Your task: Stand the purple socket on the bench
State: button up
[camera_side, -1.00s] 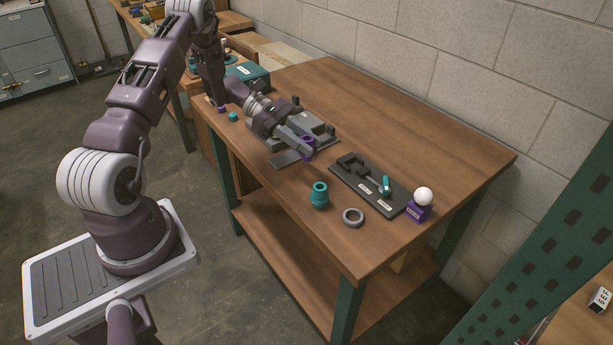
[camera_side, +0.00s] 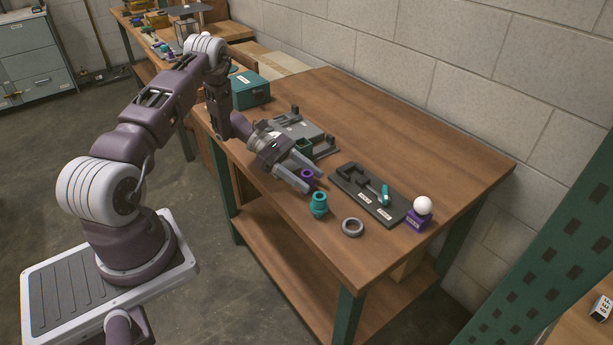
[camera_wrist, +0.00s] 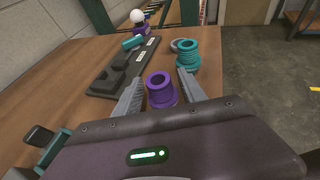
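The purple socket (camera_side: 308,175) stands upright on the wooden bench, its round opening facing up. It also shows in the wrist view (camera_wrist: 161,92). My gripper (camera_side: 312,179) is low over the bench with its fingers spread, one on each side of the socket. In the wrist view my gripper (camera_wrist: 160,84) appears open, with the socket between the fingers and small gaps beside it. The socket's lower part is partly hidden by the near finger in the side view.
A teal ribbed socket (camera_side: 319,204) stands close beyond the fingertips, with a grey ring (camera_side: 352,228) past it. A dark tray (camera_side: 350,182) holds a teal-handled tool (camera_side: 385,194). A purple block (camera_side: 417,222) carries a white ball (camera_side: 423,205). A grey fixture (camera_side: 325,150) is behind my gripper.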

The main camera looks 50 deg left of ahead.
jog(key=v, duration=1.1)
jog(key=shift+s+a+r, duration=0.1)
jog(key=shift+a+r, duration=0.15)
jog(key=shift+a, duration=0.05)
jog(key=s+d+r+m+g+y, duration=0.25)
jog(key=d+r+m, duration=0.25)
jog(key=d+r, duration=0.35)
jog(key=s+d+r+m+g+y, duration=0.1)
jog(key=d+r+m+g+y, duration=0.2)
jog(key=d+r+m, duration=0.5)
jog(key=s+d+r+m+t+y, duration=0.2)
jog(key=s+m, duration=0.1)
jog(key=s, duration=0.3)
jog(key=s+d+r+m+t+y, duration=0.2)
jog(key=s+d+r+m+y, duration=0.1)
jog(key=s, duration=0.3)
jog(key=s+d+r+m+t+y, duration=0.2)
jog(key=s+r+m, duration=0.1)
jog(key=s, duration=0.3)
jog(key=shift+s+d, duration=0.2)
jog(key=shift+d, duration=0.1)
